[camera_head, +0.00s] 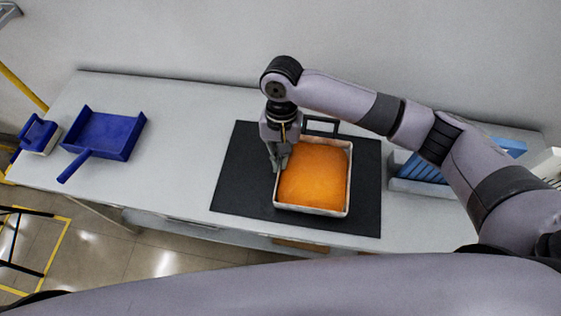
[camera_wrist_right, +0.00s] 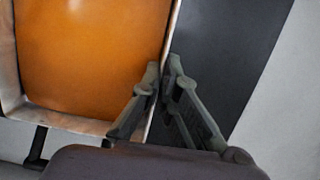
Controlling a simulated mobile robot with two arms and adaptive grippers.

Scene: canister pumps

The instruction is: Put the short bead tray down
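The bead tray (camera_head: 349,190) is a shallow, pale metal tray filled with orange material (camera_head: 313,175), with a dark handle at its far side. It looks level over the black mat (camera_head: 240,170); I cannot tell whether it touches the mat. My right gripper (camera_head: 278,165) is at the tray's left wall. In the right wrist view its two fingertips (camera_wrist_right: 165,72) are close together on either side of the wall (camera_wrist_right: 172,35), pinching it. My left gripper is out of view.
A blue dustpan (camera_head: 104,136) and a blue-and-white brush (camera_head: 39,136) lie at the left of the grey table (camera_head: 180,130). A grey holder with blue pieces (camera_head: 415,172) stands right of the mat, partly behind my right arm. The table between dustpan and mat is clear.

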